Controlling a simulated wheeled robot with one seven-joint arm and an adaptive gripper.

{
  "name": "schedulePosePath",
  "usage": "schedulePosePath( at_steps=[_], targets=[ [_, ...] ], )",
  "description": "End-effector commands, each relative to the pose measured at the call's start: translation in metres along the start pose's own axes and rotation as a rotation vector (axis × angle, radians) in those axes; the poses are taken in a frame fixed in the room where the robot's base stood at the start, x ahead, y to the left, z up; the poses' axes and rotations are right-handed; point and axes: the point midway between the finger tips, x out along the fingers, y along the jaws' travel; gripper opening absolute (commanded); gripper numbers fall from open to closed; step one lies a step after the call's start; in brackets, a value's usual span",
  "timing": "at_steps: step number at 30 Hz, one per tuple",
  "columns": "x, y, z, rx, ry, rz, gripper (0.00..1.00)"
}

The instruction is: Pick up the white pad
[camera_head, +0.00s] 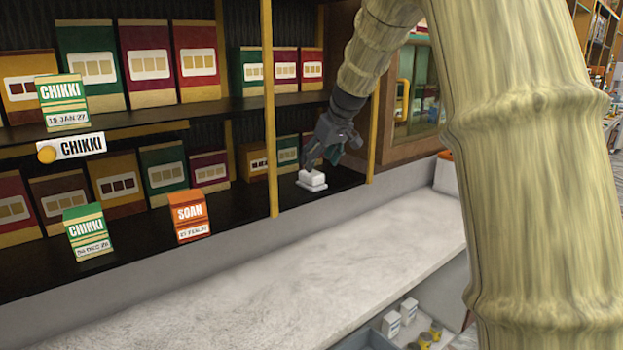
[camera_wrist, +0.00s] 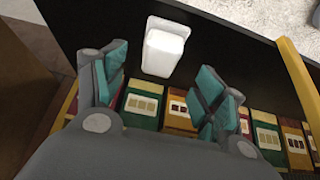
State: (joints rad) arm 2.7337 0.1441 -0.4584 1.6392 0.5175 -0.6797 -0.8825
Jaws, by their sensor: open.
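The white pad (camera_head: 312,181) is a small white block with a wider base, on the dark lower shelf (camera_head: 245,198) near its right end. In the wrist view the white pad (camera_wrist: 163,48) shows at the top, ahead of and between the spread fingers. My gripper (camera_head: 328,163) is just above and slightly right of the pad in the head view. In the wrist view my gripper (camera_wrist: 158,88) is open with nothing between its teal finger pads. I cannot tell from the head view whether a finger touches the pad.
A yellow post (camera_head: 375,120) stands just right of the pad and another post (camera_head: 268,110) stands to its left. Boxes (camera_head: 287,156) line the shelf behind. An orange SOAN box (camera_head: 189,215) stands left. A pale counter (camera_head: 330,260) lies clear in front.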

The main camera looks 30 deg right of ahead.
Motion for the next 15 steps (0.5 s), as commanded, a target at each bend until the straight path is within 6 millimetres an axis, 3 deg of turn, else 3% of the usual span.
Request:
schedulePosePath(
  at_steps=[4,15],
  targets=[
    [0.004,0.000,-0.007,-0.001,-0.002,0.000,0.71],
    [0.048,0.000,-0.006,0.000,-0.002,-0.001,0.71]
  ],
)
